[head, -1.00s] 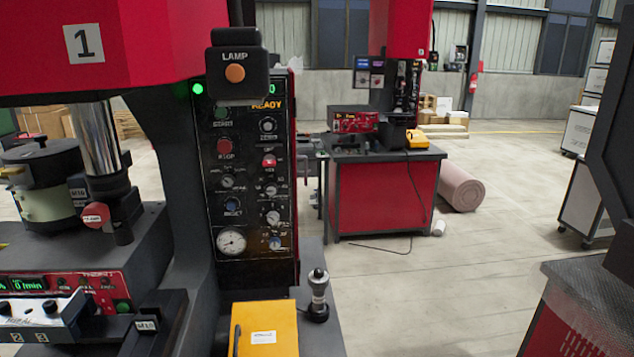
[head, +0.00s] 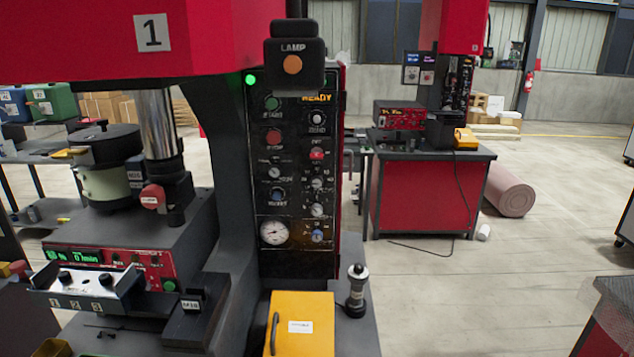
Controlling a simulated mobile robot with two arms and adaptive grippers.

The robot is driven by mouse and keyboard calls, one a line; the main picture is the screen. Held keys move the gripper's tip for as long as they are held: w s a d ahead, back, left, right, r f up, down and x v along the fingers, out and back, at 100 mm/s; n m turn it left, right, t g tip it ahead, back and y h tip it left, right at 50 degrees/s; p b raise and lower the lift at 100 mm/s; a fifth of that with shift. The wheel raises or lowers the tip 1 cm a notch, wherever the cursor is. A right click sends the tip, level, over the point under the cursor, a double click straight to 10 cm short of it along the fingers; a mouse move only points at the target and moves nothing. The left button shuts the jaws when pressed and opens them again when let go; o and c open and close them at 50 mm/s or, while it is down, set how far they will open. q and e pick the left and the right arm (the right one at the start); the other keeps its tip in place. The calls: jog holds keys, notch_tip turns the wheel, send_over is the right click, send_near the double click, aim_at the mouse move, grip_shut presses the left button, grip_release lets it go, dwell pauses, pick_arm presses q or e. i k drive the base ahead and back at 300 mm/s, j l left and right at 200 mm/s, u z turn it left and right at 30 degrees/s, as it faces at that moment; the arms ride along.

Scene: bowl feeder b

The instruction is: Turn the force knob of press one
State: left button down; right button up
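Press one (head: 187,30) is the red machine marked "1" at the left of the head view. Knobs include a white one (head: 317,118), a red one (head: 317,153), smaller white ones (head: 317,184) and a blue one (head: 317,235). The labels are too small to tell which is the force knob. Neither of my grippers is in view.
A lamp box (head: 293,60) hangs over the panel top. A yellow box (head: 301,320) and a black-and-silver post (head: 356,290) stand below the panel. A second red press (head: 430,195) stands behind to the right. The floor (head: 450,300) at right is largely clear.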

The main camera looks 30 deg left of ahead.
aim_at(316, 180)
jog(key=u, duration=2.4)
jog(key=i+j, duration=0.4)
jog(key=j, duration=0.15)
jog(key=i+j, duration=0.35)
jog(key=j, duration=0.25)
jog(key=i+j+u, duration=0.1)
jog(key=i+j, duration=0.3)
jog(key=j, duration=0.15)
jog(key=i+j, duration=0.4)
jog(key=j, duration=0.15)
jog(key=z, duration=1.2)
jog(key=l+z, duration=0.25)
jog(key=z, duration=0.15)
jog(key=l+z, duration=0.25)
jog(key=z, duration=0.2)
jog(key=i+l+z, duration=0.1)
jog(key=z, duration=0.3)
jog(key=l, duration=0.15)
